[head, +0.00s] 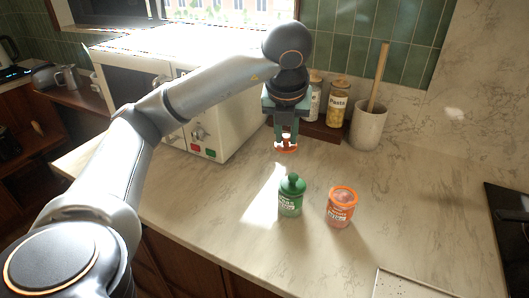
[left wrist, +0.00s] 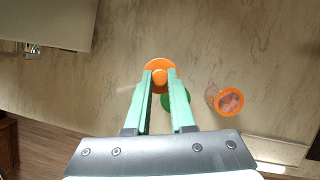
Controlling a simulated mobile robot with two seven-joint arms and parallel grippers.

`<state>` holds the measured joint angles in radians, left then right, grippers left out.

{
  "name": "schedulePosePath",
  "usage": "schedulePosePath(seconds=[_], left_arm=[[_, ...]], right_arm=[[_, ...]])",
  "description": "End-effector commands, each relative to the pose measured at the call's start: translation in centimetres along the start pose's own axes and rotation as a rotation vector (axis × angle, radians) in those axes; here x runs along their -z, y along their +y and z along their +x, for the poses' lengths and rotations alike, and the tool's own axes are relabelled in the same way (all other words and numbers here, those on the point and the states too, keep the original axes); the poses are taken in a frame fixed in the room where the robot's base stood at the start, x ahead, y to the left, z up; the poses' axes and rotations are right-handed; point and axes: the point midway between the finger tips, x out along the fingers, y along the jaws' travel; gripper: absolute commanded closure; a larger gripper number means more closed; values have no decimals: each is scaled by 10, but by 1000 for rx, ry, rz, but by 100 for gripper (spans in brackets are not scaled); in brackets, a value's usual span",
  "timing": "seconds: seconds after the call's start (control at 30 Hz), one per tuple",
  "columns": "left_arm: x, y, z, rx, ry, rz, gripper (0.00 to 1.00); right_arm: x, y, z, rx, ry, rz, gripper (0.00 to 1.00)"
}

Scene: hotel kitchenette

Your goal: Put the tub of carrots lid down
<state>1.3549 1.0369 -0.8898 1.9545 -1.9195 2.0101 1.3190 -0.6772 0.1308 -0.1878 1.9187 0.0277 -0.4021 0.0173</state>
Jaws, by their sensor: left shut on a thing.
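My left gripper (head: 286,138) is shut on the knob of an orange lid (head: 286,149) and holds it level above the counter, behind the tubs. In the left wrist view the lid (left wrist: 152,67) shows at the fingertips (left wrist: 160,78). The tub of carrots (head: 340,209) stands upright and open on the counter, with an orange rim and orange contents; it also shows in the left wrist view (left wrist: 229,101). A green tub (head: 290,198) with its knobbed lid on stands just left of it; in the left wrist view it (left wrist: 178,101) is partly hidden by my fingers. My right gripper is out of view.
A white microwave (head: 205,110) stands to the left. Jars (head: 337,104) on a dark wooden stand and a stone crock (head: 368,127) with a wooden stick line the wall. A dark hob (head: 510,225) is at the right.

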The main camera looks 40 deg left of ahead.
Motion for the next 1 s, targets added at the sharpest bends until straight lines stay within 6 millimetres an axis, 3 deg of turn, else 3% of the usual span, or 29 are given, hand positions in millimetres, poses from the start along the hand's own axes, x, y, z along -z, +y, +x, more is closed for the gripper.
schedulePosePath(seconds=[0.27,0.6,0.8,1.0], left_arm=[[-15,9,20,-4,3,-9,100],[-71,32,86,-7,5,-8,100],[-82,39,126,-5,3,-6,100],[-87,41,141,-2,0,-5,100]], right_arm=[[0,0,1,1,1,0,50],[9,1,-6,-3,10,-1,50],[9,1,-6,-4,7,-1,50],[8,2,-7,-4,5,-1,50]])
